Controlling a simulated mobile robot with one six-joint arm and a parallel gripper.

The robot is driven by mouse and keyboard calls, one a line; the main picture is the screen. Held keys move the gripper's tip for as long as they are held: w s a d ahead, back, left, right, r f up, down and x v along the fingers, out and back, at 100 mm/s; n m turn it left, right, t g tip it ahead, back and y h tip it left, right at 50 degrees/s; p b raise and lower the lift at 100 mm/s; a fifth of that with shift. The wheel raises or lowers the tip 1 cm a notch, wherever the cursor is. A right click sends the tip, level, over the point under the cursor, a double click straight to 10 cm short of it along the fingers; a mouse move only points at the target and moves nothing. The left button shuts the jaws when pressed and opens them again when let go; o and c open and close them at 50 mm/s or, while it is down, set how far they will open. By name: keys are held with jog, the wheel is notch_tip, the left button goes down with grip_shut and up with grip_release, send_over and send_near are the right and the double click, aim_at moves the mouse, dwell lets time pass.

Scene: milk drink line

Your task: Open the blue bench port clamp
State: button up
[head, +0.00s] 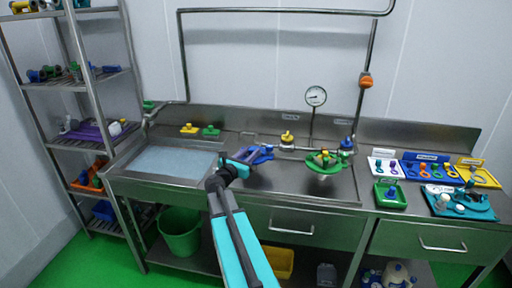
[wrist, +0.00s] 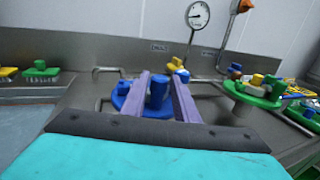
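A blue round fitting (head: 264,154) with upright blue parts sits on the steel bench, right of the basin; it looks like the blue bench port clamp. In the wrist view the blue fitting (wrist: 158,95) shows a thick blue post between my fingers and a smaller blue part at left. My gripper (head: 248,156) reaches over the bench at the fitting's left side. In the wrist view my gripper (wrist: 161,78) has its two purple-grey fingers apart, with the post seen between them. I cannot tell whether they touch it. The fingers hide parts of the fitting.
A green round fitting (head: 324,162) stands to the right, with a pipe, yellow valve (head: 288,137) and gauge (head: 316,96) behind. The water-filled basin (head: 170,162) is at left. Trays with small parts, including a green tray (head: 390,195), fill the right bench.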

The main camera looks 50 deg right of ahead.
jog(key=shift+p+x, duration=0.5)
jog(key=shift+x, duration=1.95)
grip_shut()
jog(key=shift+a, duration=0.15)
jog(key=shift+s+d, duration=0.15)
jog(key=shift+d, duration=0.05)
